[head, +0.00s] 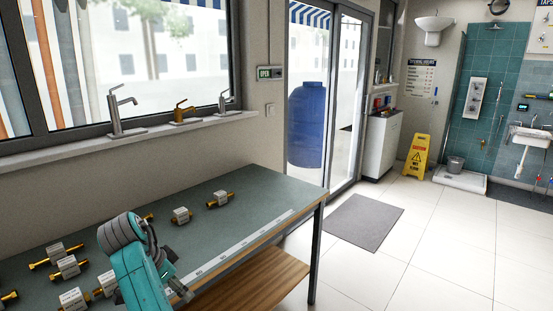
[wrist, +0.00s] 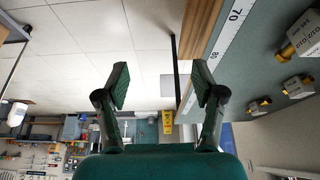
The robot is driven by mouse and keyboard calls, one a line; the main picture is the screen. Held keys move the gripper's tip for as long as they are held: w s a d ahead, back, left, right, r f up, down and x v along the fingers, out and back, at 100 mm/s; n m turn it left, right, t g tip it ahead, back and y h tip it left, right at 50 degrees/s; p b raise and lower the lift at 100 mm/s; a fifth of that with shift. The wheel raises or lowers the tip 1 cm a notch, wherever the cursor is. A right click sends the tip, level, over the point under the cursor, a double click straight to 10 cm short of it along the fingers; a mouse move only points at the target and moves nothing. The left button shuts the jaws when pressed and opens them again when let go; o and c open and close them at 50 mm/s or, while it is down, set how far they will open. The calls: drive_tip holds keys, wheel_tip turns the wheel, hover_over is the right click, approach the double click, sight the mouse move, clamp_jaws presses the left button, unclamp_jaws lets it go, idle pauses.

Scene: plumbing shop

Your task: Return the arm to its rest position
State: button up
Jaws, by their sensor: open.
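My arm shows in the head view as teal and grey links over the front edge of the green-topped workbench (head: 255,195). My gripper (wrist: 162,88) shows in the wrist view with its two dark green fingers spread wide apart. Nothing is between the fingers. The wrist picture looks out past the bench edge, with the floor and the far shop wall behind the fingers. In the head view the gripper's fingers cannot be made out clearly.
Several brass fittings with white labelled blocks lie on the bench, such as one at the back (head: 220,199). A white ruler strip (head: 240,244) runs along the front edge. Tiled floor (head: 440,245) right of the bench is open, with a grey mat (head: 363,222) and yellow sign (head: 417,158).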

drive_tip(key=s+d+f+n+t+y, duration=0.1)
drive_tip(key=d+f+n, duration=0.1)
drive_tip(key=d+f, duration=0.75)
drive_tip(key=s+d+f+n+t+y, duration=0.1)
drive_tip(key=d+f, duration=0.4)
drive_tip(key=f, duration=0.9)
drive_tip(key=s+d+f+n+t+y, duration=0.2)
drive_tip(key=s+d+f+n+t, duration=0.1)
drive_tip(key=s+d+f, duration=1.1)
drive_tip(key=s+d+r+t, duration=0.1)
drive_tip(key=s+d+r, duration=0.1)
drive_tip(key=s+d, duration=0.35)
drive_tip(key=s+d+r+n+t, duration=0.1)
drive_tip(key=s+d+r, duration=0.15)
drive_tip(key=s, duration=0.55)
drive_tip(key=s+d+r+t, duration=0.1)
drive_tip(key=s+d+r, duration=0.2)
drive_tip(key=s, duration=0.4)
drive_tip(key=s+d+r+t, duration=0.1)
drive_tip(key=s+d+r, duration=0.1)
drive_tip(key=s+r, duration=0.5)
drive_tip(key=s+d+r+n+t+h, duration=0.1)
drive_tip(key=s+r+t, duration=0.1)
drive_tip(key=s+r, duration=0.6)
wheel_tip(320, 180, up, 5)
drive_tip(key=shift+d+f, duration=0.15)
drive_tip(key=shift+d, duration=0.2)
